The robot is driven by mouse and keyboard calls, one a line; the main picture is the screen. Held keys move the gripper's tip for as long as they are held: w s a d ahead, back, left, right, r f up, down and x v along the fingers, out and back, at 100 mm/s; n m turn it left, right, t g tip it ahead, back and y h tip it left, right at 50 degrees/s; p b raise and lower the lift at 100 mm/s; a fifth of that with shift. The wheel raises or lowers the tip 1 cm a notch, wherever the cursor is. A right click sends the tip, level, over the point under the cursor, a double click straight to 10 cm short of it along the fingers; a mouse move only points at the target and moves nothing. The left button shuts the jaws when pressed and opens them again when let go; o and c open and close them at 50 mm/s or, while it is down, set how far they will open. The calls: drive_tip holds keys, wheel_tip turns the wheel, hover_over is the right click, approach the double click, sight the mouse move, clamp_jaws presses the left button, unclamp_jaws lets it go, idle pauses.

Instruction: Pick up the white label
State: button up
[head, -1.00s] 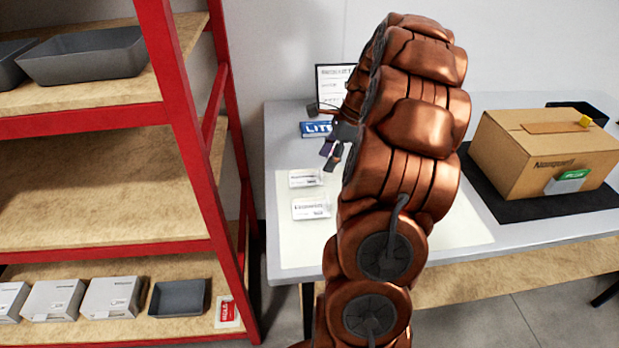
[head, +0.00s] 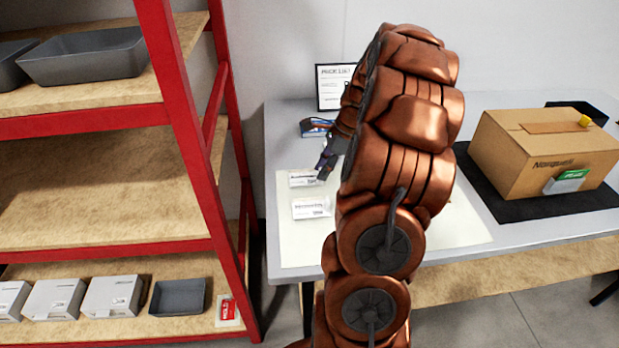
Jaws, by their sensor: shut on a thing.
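Two white label cards with dark print lie at the left of the pale mat on the table. The far white label (head: 302,179) has its right end at the tips of my gripper (head: 323,174). My gripper is shut on that end, and the fingers cover part of it. The label looks flat at mat level; I cannot tell whether it is lifted. The near white label (head: 310,208) lies just in front, apart from the gripper. My arm hides the middle of the mat.
A cardboard box (head: 548,155) sits on a black mat (head: 510,209) at the right. A red shelf rack (head: 190,150) stands left of the table (head: 290,110). The pale mat's (head: 300,245) front left is bare.

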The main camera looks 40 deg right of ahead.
drive_tip(key=shift+r, duration=1.7)
drive_tip(key=s, duration=0.5)
drive_tip(key=s+a+r+b, duration=0.1)
drive_tip(key=s, duration=0.4)
drive_tip(key=s+a+b, duration=0.1)
drive_tip(key=s, duration=0.4)
drive_tip(key=shift+s+r, duration=0.3)
drive_tip(key=shift+s, duration=0.05)
drive_tip(key=shift+a, duration=0.2)
